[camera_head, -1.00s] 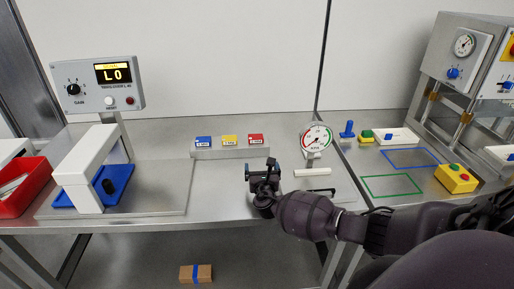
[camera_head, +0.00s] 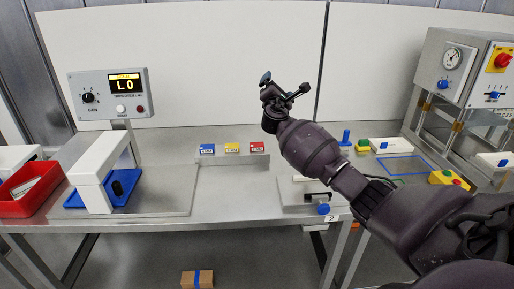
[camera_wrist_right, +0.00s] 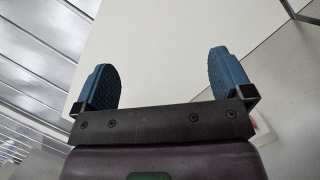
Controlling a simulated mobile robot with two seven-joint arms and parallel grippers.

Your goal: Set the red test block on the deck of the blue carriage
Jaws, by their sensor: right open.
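The red test block (camera_head: 257,148) stands at the right end of a low grey rack, beside a yellow block (camera_head: 232,148) and a blue block (camera_head: 207,149). The blue carriage (camera_head: 127,184) lies under the white arch (camera_head: 92,182) at the left of the bench, its deck partly hidden by the arch; a black knob stands on it. My right gripper (camera_head: 284,88) is raised above the bench, up and to the right of the red block, well apart from it. In the right wrist view its two blue fingers (camera_wrist_right: 164,82) are wide apart with nothing between them. My left gripper is not in view.
A detector box with a display (camera_head: 112,95) stands behind the arch. A red bin (camera_head: 30,190) sits at the far left. A press frame (camera_head: 470,90) stands at the right. The bench between arch and rack is clear. A brown box (camera_head: 188,280) lies below.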

